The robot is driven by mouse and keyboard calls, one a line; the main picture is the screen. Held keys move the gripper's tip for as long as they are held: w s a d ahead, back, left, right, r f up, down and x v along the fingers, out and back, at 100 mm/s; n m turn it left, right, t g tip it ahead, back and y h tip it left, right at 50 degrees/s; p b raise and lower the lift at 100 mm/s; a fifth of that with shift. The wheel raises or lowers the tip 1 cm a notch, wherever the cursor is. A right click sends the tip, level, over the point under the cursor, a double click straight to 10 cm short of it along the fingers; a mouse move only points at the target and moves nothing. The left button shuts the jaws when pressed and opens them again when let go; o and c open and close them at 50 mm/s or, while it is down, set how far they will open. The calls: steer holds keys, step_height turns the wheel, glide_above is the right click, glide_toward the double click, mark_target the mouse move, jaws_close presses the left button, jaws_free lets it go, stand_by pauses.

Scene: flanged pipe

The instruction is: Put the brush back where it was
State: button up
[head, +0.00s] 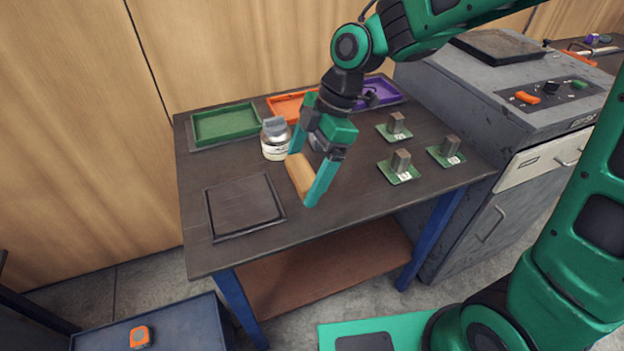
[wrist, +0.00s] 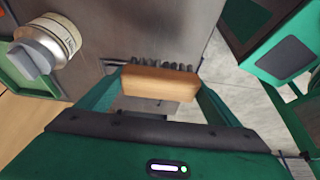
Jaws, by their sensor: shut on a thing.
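A brush with a light wooden block (head: 299,175) is in my gripper (head: 302,180), above the table. In the wrist view the brush's wooden back (wrist: 160,84) sits between the two green fingers, with dark bristles along its far edge. My gripper is shut on it, fingers against its ends. A dark square mat or tray (head: 243,206) with a raised border lies bare at the table's front left. A silver can with a grey top (head: 275,143) stands behind the gripper, and it also shows in the wrist view (wrist: 45,45).
The dark table (head: 330,222) holds a green tray (head: 225,124), an orange tray (head: 287,106) and a purple tray (head: 383,91) along the back. Three grey blocks on green plates (head: 399,167) stand at the right. A grey machine cabinet (head: 480,110) adjoins the right side. The front middle is clear.

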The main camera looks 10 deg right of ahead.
steer(key=w+d+f, duration=0.2)
steer(key=w, duration=0.1)
steer(key=shift+w+d+f, duration=0.15)
steer(key=shift+f, duration=2.1)
steer(key=o, duration=1.1)
steer(key=shift+f, duration=0.1)
steer(key=v, duration=1.2)
